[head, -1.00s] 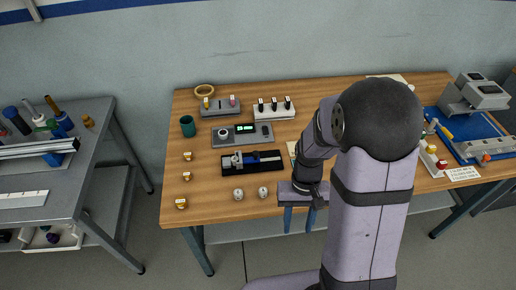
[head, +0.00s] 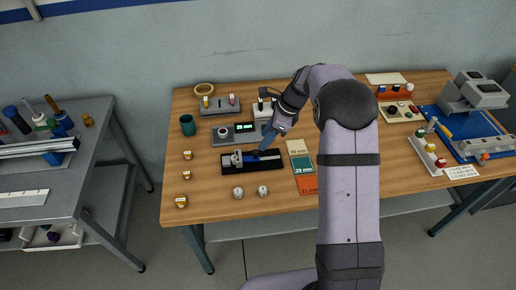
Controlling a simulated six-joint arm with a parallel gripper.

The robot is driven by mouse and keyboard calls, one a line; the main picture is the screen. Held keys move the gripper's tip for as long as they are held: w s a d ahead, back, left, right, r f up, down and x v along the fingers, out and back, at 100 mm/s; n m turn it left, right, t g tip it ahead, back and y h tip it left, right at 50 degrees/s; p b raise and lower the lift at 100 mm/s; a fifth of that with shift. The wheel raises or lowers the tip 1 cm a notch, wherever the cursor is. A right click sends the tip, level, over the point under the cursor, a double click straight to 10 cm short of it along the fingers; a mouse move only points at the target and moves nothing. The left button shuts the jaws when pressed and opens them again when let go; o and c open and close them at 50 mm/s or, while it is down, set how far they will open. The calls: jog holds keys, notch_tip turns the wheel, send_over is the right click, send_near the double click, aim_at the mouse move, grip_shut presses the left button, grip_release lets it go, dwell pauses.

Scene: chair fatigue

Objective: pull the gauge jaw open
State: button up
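The gauge (head: 238,168) lies on the wooden table, left of its middle. It has a long black base, a silver jaw part (head: 237,159) toward the left and a blue part (head: 262,154) along its length. My gripper (head: 264,149) points down and to the left, with its blue fingers over the right half of the gauge. I cannot tell whether the fingers touch it or how far apart they are. The gripper partly hides the gauge's right half and the grey device behind it.
The grey device with a green display (head: 225,136) stands just behind the gauge. Two small round pieces (head: 238,193) stand in front, and coloured cards (head: 304,172) lie to the right. A green cup (head: 187,125) is at the left.

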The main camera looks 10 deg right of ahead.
aim_at(256, 152)
jog(key=shift+m, duration=0.5)
jog(key=shift+f, duration=0.1)
jog(key=shift+p+x, duration=0.95)
jog(key=shift+x, duration=2.65)
grip_shut()
